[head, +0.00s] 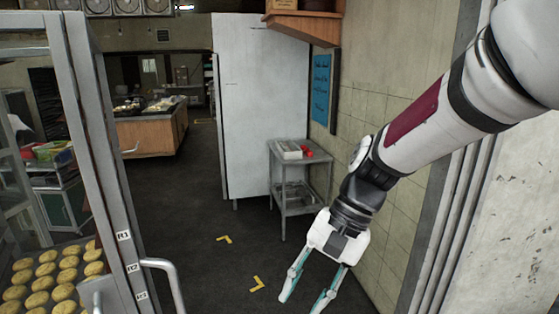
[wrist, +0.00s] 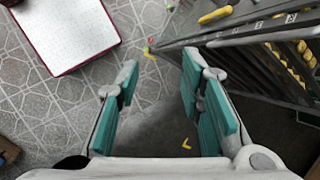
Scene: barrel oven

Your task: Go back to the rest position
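My gripper (head: 308,292) hangs at the lower middle of the head view, its fingers pointing down and spread apart. In the wrist view my gripper (wrist: 160,90) shows its two teal-padded fingers wide apart with nothing between them. Below it is only dark floor (wrist: 155,130) and patterned tile. My arm reaches in from the upper right of the head view, in front of the tiled wall. The gripper touches nothing that I can see.
A metal rack (head: 100,150) with trays of round cookies (head: 50,280) stands at the left. A small steel cart (head: 300,180) stands by the wall, beside a tall white cabinet (head: 262,110). A wooden counter (head: 150,135) is farther back. Yellow corner marks (head: 257,284) lie on open floor.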

